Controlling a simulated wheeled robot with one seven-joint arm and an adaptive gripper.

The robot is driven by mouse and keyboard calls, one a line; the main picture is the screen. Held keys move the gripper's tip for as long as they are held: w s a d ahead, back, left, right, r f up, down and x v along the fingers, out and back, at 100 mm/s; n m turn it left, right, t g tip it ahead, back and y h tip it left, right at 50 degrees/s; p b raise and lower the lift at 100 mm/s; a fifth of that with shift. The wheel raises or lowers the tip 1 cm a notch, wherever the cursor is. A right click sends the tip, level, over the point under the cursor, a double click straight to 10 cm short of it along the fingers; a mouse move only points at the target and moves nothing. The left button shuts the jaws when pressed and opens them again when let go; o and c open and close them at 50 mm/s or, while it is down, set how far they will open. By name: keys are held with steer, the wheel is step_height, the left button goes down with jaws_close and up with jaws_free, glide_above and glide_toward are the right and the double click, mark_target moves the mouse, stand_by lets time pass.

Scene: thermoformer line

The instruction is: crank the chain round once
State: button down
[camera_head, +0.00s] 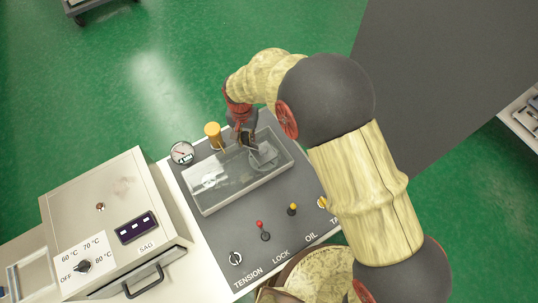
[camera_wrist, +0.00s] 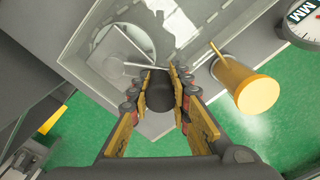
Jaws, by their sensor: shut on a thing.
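My gripper (camera_head: 243,138) reaches down at the far right end of a clear cover box (camera_head: 212,187) on the grey panel. In the wrist view, my gripper (camera_wrist: 161,78) has its two fingers closed on a dark round crank handle (camera_wrist: 158,98), one finger on each side. A thin light rod shows just beyond the fingertips. A pale round disc (camera_wrist: 118,48) shows through the clear cover. The chain itself cannot be made out. In the head view my gripper hides most of the handle.
A yellow cylinder (camera_head: 212,132) and a round gauge (camera_head: 182,152) stand beside the cover. Red lever (camera_head: 261,226), yellow lever (camera_head: 292,208) and tension knob (camera_head: 236,258) lie along the near edge. A beige control box (camera_head: 105,200) stands at left.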

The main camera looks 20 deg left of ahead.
steer(key=shift+d+f, duration=0.15)
steer(key=shift+d, duration=0.05)
steer(key=shift+w+d, duration=0.25)
steer(key=shift+w, duration=0.7)
steer(key=shift+w+d, duration=0.1)
